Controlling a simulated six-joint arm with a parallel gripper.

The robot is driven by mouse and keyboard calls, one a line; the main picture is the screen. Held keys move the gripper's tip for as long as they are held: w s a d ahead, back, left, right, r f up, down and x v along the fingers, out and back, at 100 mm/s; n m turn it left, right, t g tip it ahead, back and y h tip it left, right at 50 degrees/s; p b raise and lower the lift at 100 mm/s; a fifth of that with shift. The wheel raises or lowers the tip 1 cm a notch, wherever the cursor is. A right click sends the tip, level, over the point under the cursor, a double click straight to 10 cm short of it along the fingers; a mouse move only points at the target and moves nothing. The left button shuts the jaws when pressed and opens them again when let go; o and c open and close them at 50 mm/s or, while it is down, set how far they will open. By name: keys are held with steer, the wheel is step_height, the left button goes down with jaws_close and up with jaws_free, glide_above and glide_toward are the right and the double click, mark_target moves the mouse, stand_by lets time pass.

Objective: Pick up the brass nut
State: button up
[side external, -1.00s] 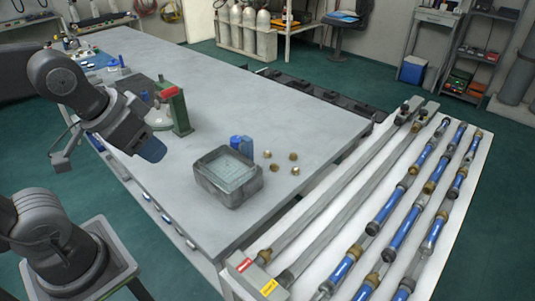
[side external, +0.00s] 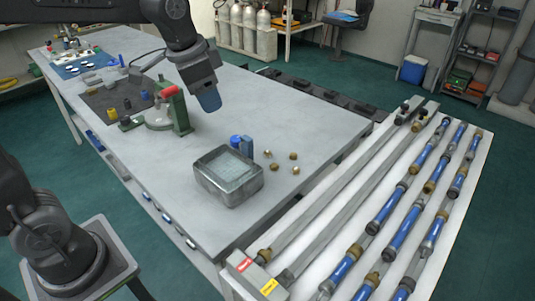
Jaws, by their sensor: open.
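Several small brass-coloured pieces lie in a loose group on the grey bench, right of a grey-rimmed tray. One brass nut (side external: 293,156) is at the back right of the group, and another brass nut (side external: 275,168) is at the front left. They are too small to tell apart by shape. My gripper (side external: 209,103) is above the bench, behind and left of the brass pieces and clear of them. Its blue end points down. It is open, and nothing shows in it.
A green vise-like stand (side external: 180,112) is left of my gripper. A rack of blue tubes (side external: 395,205) lies at right.

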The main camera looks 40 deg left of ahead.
steer(key=w+a+f+m+g, duration=0.2)
steer(key=w+f+m, duration=0.15)
steer(key=w, duration=0.75)
steer(key=m+g, duration=0.1)
steer(key=m, duration=0.3)
glide_above(266, 151)
step_height(266, 151, down, 19)
steer(key=shift+a+r, duration=0.1)
steer(key=shift+r, duration=0.1)
steer(key=shift+f, duration=3.05)
steer(key=c, duration=1)
